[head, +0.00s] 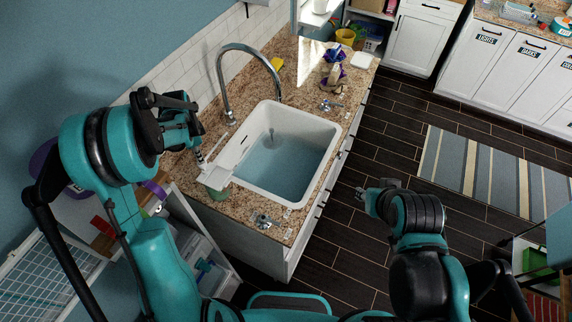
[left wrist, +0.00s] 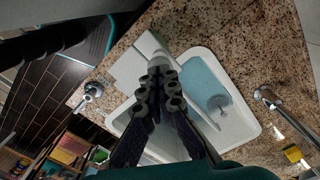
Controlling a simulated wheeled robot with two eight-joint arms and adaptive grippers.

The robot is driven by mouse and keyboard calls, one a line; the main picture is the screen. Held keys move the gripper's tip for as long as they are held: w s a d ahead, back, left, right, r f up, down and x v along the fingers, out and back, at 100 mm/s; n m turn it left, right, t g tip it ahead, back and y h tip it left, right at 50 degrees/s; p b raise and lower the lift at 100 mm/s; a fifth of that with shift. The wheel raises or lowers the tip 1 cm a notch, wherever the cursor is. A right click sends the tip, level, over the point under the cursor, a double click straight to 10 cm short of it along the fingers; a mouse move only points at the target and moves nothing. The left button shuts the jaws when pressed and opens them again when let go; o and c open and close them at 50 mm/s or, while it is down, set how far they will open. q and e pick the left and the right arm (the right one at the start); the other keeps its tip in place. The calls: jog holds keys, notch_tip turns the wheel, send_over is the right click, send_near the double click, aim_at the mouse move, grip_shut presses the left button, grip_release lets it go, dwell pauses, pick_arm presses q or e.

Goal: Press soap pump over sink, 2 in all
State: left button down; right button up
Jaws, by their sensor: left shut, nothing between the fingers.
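The white sink (head: 305,111) is set in a speckled stone counter and has bluish water or basin floor inside. My left gripper (head: 194,132) is above the counter, left of the sink. In the left wrist view its fingers (left wrist: 158,70) are shut and empty, in front of the white piece (left wrist: 128,72) and sink. My right gripper (head: 374,198) is over the floor, right of the counter; its fingers are unclear.
A curved silver faucet (head: 222,72) rises behind the sink. Small metal fittings (head: 264,220) sit on the counter's near edge. The dark floor to the right is open.

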pick_arm(q)
jog(key=shift+f+b, duration=0.35)
jog(key=shift+f, duration=0.1)
jog(key=shift+r, duration=0.1)
jog(key=shift+r+p, duration=0.8)
jog(key=shift+r, duration=0.8)
jog(key=shift+f, duration=0.15)
